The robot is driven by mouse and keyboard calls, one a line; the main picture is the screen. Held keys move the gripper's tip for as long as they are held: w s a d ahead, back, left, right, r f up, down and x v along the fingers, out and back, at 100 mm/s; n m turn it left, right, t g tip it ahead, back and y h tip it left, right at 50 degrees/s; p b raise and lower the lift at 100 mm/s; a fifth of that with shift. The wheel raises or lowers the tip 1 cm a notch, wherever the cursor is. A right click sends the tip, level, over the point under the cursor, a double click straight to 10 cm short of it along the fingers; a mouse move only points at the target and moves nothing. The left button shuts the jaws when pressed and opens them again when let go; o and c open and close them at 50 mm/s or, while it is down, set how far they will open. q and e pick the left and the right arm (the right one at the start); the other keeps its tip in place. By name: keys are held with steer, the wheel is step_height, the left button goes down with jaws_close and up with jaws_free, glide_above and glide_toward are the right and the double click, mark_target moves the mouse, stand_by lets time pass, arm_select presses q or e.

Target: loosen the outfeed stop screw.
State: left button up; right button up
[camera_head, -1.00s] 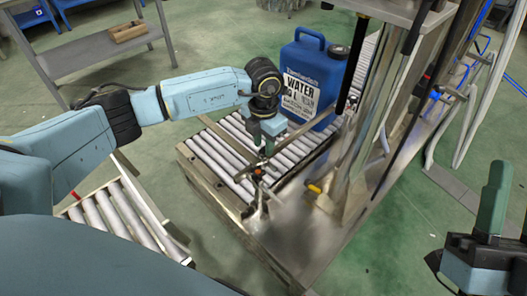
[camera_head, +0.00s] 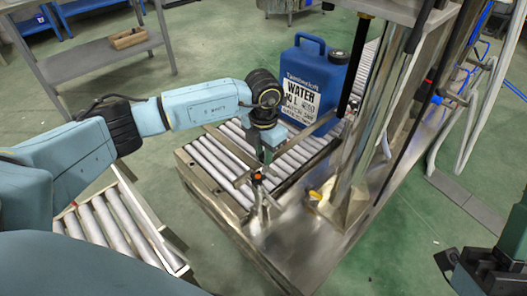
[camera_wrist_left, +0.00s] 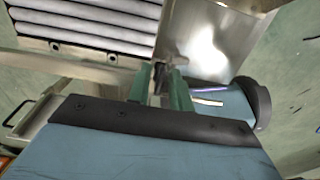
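The outfeed stop screw seems to be the small part with an orange-red mark (camera_head: 258,176), at the near end of the roller conveyor beside the metal plate. My left gripper (camera_head: 266,157) points down just above and beside it in the head view. In the left wrist view its two green fingers (camera_wrist_left: 162,88) stand a narrow gap apart, with a dark part (camera_wrist_left: 159,72) between or just beyond their tips. Whether they touch or grip it cannot be told. My right gripper (camera_head: 515,240) is at the right edge, partly cut off, far from the screw.
A blue water jug (camera_head: 312,85) stands on the conveyor rollers (camera_head: 213,165) behind my left gripper. A metal frame with upright posts (camera_head: 365,130) rises to the right. A yellow-handled part (camera_head: 315,195) sits on the plate. A second roller section (camera_head: 110,225) lies at lower left.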

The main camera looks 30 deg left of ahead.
arm_select(q)
steer(key=shift+o, duration=0.3)
steer(key=shift+r+n+p, duration=0.15)
steer(key=shift+n+p, duration=0.7)
steer(key=shift+n, duration=0.05)
steer(key=shift+o, duration=0.4)
steer(key=shift+n+p, duration=0.6)
steer(key=shift+n, duration=0.2)
steer(key=shift+o, duration=0.3)
steer(key=shift+n, duration=0.5)
steer(key=shift+o, duration=1.3)
steer(key=shift+p, duration=0.3)
step_height(320, 180, up, 6)
steer(key=p, duration=0.5)
